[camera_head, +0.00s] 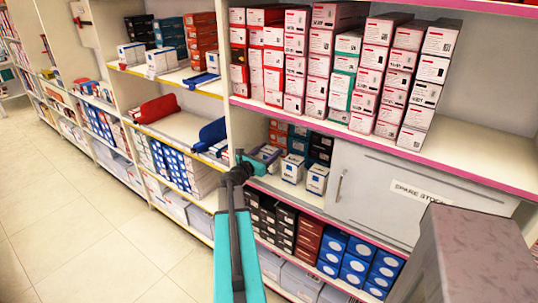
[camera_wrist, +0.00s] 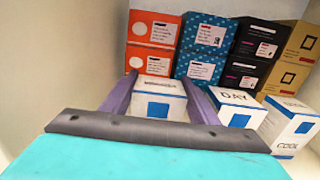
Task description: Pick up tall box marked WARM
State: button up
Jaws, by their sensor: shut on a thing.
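A white box with a blue square (camera_wrist: 158,104) stands between the two fingers of my gripper (camera_wrist: 158,98) in the wrist view. My gripper is shut on it. The print along its top edge is too small to read, so I cannot confirm WARM. In the head view this box (camera_head: 268,153) is the leftmost of a short row of white boxes on the middle shelf, with my gripper (camera_head: 256,160) reaching in from the front. To its right stand a box marked DAY (camera_wrist: 238,108) and one marked COOL (camera_wrist: 289,126).
Stacked orange boxes (camera_wrist: 152,28), blue dotted boxes (camera_wrist: 203,36) and black boxes (camera_wrist: 260,40) stand close behind. A pale wall (camera_wrist: 60,60) rises at left. A sliding door marked SPARE STOCK (camera_head: 400,195) closes the shelf's right part. The pink-edged shelf (camera_head: 460,165) hangs above.

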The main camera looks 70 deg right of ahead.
jog(key=shift+a+r, duration=0.15)
jog(key=shift+r, duration=0.35)
notch_tip(320, 180, up, 5)
jog(key=shift+r+b, duration=0.15)
jog(key=shift+b, duration=0.3)
jog(key=shift+a+r, duration=0.2)
jog(key=shift+r, duration=0.1)
jog(key=v, duration=1.6)
jog(key=shift+w+a+b, duration=0.25)
jog(key=shift+w+b, duration=0.05)
jog(key=shift+w+a+r+p, duration=0.1)
jog(key=shift+a+p, duration=0.1)
jog(key=shift+p, duration=1.05)
jog(key=p+v, duration=0.1)
jog(key=p, duration=0.6)
jog(key=shift+a, duration=0.4)
jog(key=shift+a+p, duration=0.15)
jog(key=shift+p, duration=0.15)
